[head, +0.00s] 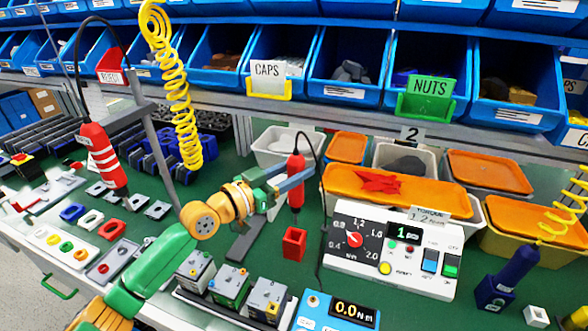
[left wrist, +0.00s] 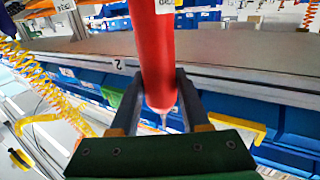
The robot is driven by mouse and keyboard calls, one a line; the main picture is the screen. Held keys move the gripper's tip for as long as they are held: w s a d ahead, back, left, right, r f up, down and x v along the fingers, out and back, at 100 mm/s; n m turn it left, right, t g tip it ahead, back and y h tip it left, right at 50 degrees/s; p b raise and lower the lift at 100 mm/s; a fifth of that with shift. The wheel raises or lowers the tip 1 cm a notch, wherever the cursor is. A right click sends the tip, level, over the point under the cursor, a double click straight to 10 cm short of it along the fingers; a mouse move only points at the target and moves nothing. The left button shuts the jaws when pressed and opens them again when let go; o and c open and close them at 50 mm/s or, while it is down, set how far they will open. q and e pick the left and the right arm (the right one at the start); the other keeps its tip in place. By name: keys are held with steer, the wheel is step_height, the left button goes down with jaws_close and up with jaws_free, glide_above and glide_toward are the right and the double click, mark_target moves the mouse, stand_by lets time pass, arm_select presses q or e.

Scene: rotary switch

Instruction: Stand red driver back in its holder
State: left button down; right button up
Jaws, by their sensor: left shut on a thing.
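My left gripper (head: 294,184) is shut on the red driver (head: 297,166), which is upright with a black cable at its top. In the left wrist view the red driver (left wrist: 155,50) sits between the two dark fingers of my left gripper (left wrist: 158,95), its thin metal tip showing past them. The red square holder (head: 294,243) stands on the green bench right below the driver in the head view. My right gripper is in neither view.
A white torque control box (head: 393,250) stands close right of the holder. Small grey-topped modules (head: 230,285) and a blue 0.0 Nm meter (head: 335,312) are in front. A second red driver with white stripes (head: 102,158) hangs at left. A blue driver (head: 515,272) stands at right.

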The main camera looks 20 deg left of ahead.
mark_target(293, 208)
arm_select(q)
steer(key=shift+w+f, duration=0.2)
steer(key=shift+w, duration=0.05)
steer(key=s+f+b, duration=0.1)
steer(key=f+b, duration=0.1)
steer(key=b, duration=0.1)
steer(key=shift+s+f, duration=0.15)
steer(key=shift+s, duration=0.05)
steer(key=f+b, duration=0.6)
steer(key=shift+w+f, duration=0.2)
steer(key=shift+f, duration=0.2)
steer(key=shift+s+f+b, duration=0.15)
steer(key=shift+f+b, duration=0.05)
steer(key=shift+b, duration=0.1)
